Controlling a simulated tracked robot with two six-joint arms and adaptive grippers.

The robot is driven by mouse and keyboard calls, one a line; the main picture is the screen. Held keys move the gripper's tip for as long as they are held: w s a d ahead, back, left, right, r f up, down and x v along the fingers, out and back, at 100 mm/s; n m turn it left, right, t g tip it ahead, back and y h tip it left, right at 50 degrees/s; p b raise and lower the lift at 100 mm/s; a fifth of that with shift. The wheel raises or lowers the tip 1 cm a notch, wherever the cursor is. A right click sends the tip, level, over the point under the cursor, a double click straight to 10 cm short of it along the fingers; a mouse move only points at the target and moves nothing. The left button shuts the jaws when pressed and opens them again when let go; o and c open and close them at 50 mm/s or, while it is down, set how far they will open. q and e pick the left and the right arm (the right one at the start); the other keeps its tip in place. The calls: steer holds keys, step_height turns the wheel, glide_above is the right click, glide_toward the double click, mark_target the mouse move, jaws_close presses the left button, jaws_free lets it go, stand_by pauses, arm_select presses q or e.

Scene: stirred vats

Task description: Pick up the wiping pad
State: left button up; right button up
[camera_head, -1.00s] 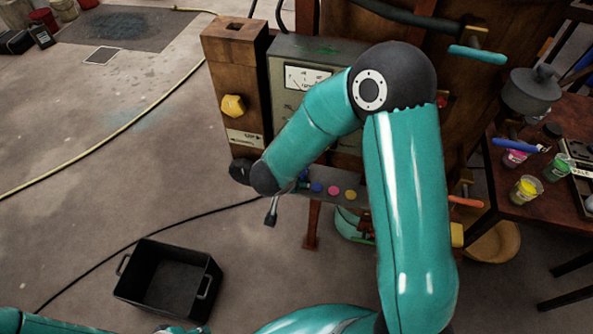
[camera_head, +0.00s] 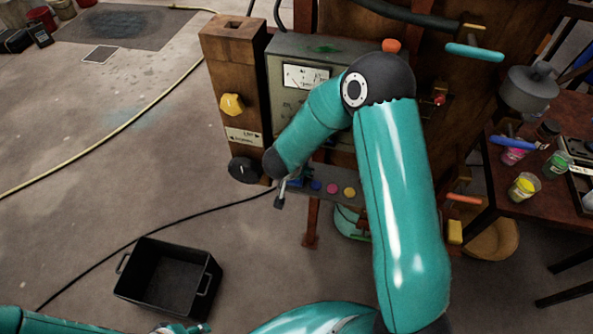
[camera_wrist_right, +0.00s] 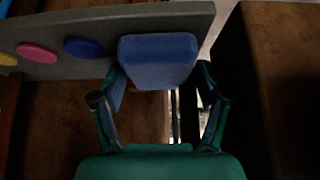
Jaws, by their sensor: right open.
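The blue block that looks like the wiping pad (camera_wrist_right: 158,62) sits at the end of a grey ledge in the right wrist view. Its near end lies between the fingertips of my right gripper (camera_wrist_right: 163,84), which is open, one finger on each side. I cannot tell whether the fingers touch it. In the head view, the right gripper (camera_head: 281,195) is at the left end of the ledge, small and partly hidden by my forearm. A bit of blue shows beside it.
The grey ledge (camera_head: 322,187) carries coloured discs in front of a gauge panel (camera_head: 284,100). A wooden post (camera_head: 236,75) with a yellow knob and a black knob (camera_head: 243,170) stands left. A black bin (camera_head: 168,276) is on the floor. A table with paint jars (camera_head: 524,187) is right.

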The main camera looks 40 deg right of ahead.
steer(key=c, duration=0.7)
steer(key=shift+r, duration=0.55)
steer(key=shift+a+r, duration=0.15)
steer(key=shift+r, duration=0.1)
steer(key=s+a+b, duration=0.1)
steer(key=s+a, duration=0.3)
steer(key=s+a+b, duration=0.1)
steer(key=s+a, duration=0.2)
steer(key=a, duration=0.2)
steer(key=s+a, duration=0.4)
steer(key=shift+s+a+b, duration=0.2)
steer(key=shift+s+b, duration=0.15)
steer(key=shift+b, duration=0.05)
steer(key=shift+o, duration=0.9)
steer(key=shift+c, duration=1.3)
